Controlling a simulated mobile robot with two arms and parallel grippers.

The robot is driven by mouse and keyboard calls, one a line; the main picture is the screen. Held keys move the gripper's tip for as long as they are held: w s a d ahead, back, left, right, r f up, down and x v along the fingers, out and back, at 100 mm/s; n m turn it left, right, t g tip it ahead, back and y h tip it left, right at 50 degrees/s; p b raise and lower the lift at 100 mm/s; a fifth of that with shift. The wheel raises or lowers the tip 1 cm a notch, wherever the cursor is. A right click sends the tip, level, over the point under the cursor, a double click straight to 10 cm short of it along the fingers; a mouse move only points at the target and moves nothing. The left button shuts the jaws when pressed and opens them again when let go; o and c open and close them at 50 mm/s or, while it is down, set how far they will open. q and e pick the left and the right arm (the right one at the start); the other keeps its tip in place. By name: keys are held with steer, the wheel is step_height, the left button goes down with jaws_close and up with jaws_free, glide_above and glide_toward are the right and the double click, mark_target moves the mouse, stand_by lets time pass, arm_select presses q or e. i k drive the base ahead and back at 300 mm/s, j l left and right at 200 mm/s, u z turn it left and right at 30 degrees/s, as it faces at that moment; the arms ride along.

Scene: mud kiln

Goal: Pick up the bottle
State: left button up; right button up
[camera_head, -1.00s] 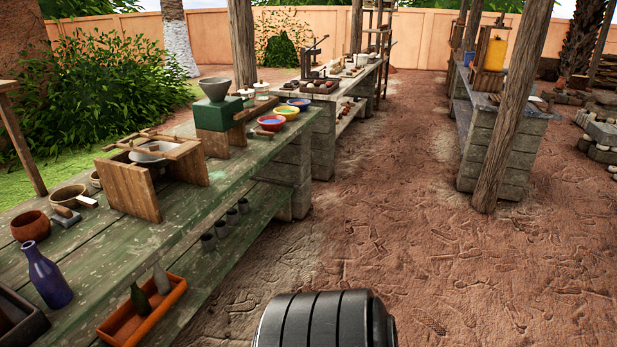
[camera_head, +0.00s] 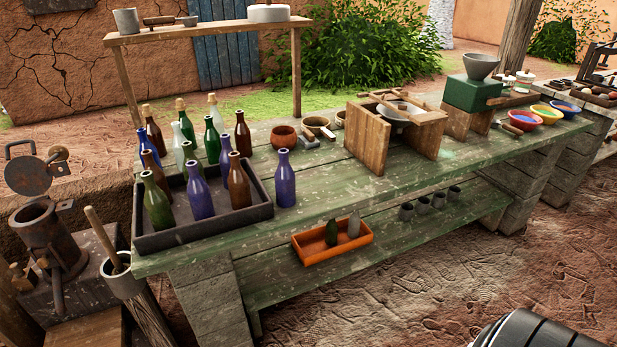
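A purple bottle (camera_head: 285,179) stands upright on the green worktable (camera_head: 350,205), just right of a dark tray (camera_head: 165,240). The tray holds several upright bottles, among them a green one (camera_head: 156,203), a purple one (camera_head: 200,193) and a brown one (camera_head: 238,182). More bottles stand behind them, some partly hidden. Which bottle is meant cannot be told. Neither gripper is in view.
A wooden stand with a bowl (camera_head: 398,110) and a green block (camera_head: 470,93) stand further right on the table.

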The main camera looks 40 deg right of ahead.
mark_target(284, 177)
steer(key=u, duration=1.25)
steer(key=z, duration=0.45)
steer(key=l+z, duration=0.15)
steer(key=z, duration=0.7)
steer(key=l+z, duration=0.15)
steer(key=z, duration=0.3)
steer(key=i+z, duration=0.1)
steer(key=z, duration=0.3)
steer(key=l+u, duration=0.1)
steer(key=u, duration=0.65)
steer(key=l+u, duration=0.4)
steer(key=k+l+u, duration=0.1)
steer(key=l+u, duration=0.3)
steer(key=k+l+u, duration=0.1)
steer(key=l+u, duration=0.35)
steer(key=j, duration=0.1)
